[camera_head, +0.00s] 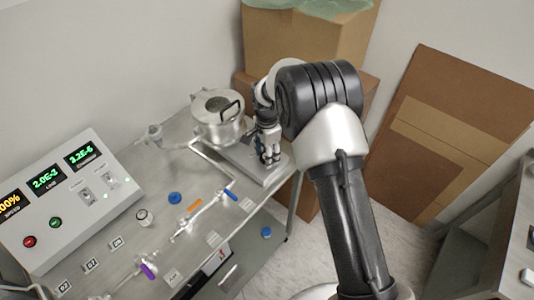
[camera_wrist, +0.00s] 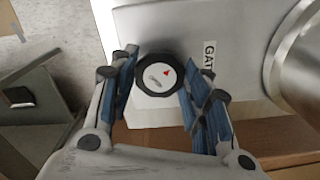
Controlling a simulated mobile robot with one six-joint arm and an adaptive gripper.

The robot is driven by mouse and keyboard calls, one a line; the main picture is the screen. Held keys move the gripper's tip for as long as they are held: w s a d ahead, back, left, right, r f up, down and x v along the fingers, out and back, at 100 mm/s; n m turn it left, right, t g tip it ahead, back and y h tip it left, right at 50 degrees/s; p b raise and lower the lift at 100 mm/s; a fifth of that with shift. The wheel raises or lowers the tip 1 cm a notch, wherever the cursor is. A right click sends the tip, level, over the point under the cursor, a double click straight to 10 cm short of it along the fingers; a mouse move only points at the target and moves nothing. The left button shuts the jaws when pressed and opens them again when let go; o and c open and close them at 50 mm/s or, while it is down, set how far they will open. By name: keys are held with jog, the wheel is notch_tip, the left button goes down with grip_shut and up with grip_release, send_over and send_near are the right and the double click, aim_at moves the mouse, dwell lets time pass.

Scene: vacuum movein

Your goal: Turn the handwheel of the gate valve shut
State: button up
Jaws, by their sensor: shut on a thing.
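The gate valve's handwheel (camera_wrist: 157,77) is a small black knob with a white face, a red arrow mark and tiny lettering, seen in the wrist view. It sits at the end of the grey gate valve body (camera_wrist: 172,32), which carries a "GATE" label (camera_wrist: 209,55). My gripper (camera_wrist: 160,68) is shut on the handwheel, one blue-padded finger on each side of its rim. In the head view my gripper (camera_head: 269,157) points down at the grey valve body (camera_head: 243,162) near the bench's right end. The handwheel is hidden there by the fingers.
A steel chamber (camera_head: 218,118) with a black handle stands left of my gripper. Thin pipes with blue, orange and purple parts cross the bench (camera_head: 128,232). Cardboard boxes (camera_head: 300,40) stand behind.

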jog(key=m, duration=0.3)
jog(key=shift+m, duration=2.2)
jog(key=o, duration=1.1)
jog(key=shift+c, duration=0.2)
notch_tip(320, 180, up, 12)
